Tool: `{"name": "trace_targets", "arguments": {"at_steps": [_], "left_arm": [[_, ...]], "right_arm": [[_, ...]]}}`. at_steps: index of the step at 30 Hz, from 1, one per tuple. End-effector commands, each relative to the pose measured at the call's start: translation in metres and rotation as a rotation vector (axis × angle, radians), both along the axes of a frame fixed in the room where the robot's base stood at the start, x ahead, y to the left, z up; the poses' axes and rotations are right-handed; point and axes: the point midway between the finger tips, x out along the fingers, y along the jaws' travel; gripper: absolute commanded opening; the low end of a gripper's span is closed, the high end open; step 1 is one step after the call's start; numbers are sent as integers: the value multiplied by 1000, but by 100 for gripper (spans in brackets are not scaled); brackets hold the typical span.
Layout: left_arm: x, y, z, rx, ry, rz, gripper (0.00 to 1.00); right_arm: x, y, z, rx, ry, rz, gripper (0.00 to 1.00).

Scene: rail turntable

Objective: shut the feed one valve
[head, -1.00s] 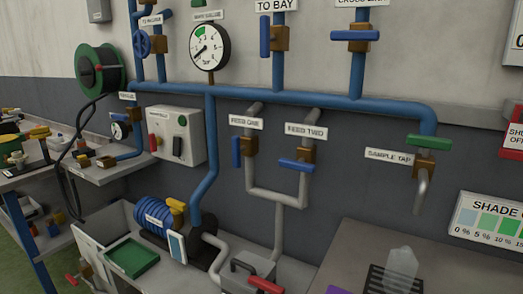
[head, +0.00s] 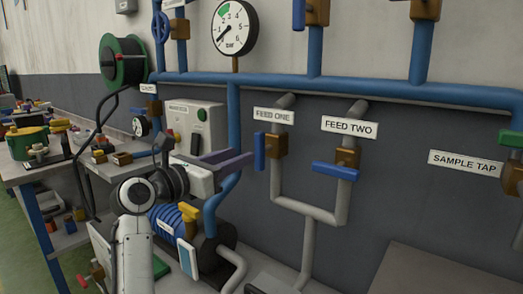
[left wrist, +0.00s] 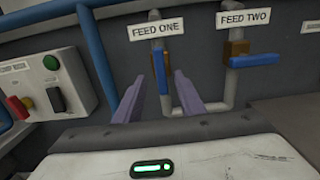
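The feed one valve has a brown body (head: 274,146) under the "FEED ONE" label (head: 274,115). Its blue handle (head: 259,152) points up and down, roughly along the pipe. My left gripper (head: 245,160) is just left of this handle in the head view, fingers pointing at it. In the left wrist view the purple fingers (left wrist: 158,84) are open and apart, and the blue handle (left wrist: 160,71) appears in the gap between them. They look short of it; contact cannot be told. My right gripper is in neither view.
The feed two valve's blue handle (head: 335,170) lies crosswise, close on the right. A grey box with a green button (head: 201,114) is on the left, behind my arm. A blue pump (head: 170,217) sits below. A sample tap label (head: 465,163) is at far right.

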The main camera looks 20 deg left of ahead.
Motion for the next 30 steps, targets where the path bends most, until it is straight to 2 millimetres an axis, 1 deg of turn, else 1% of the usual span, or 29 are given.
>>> {"name": "trace_targets", "arguments": {"at_steps": [9, 15, 21, 29, 30], "left_arm": [[54, -20, 0, 3, 2, 0, 36], [79, -28, -1, 4, 1, 2, 36], [89, -32, -1, 5, 0, 3, 36], [89, -32, -1, 5, 0, 3, 36], [89, -32, -1, 5, 0, 3, 29]], "right_arm": [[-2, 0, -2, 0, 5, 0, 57], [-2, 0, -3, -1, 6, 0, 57], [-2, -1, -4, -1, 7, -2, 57], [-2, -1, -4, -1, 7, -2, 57], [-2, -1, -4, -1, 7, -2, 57]]}}
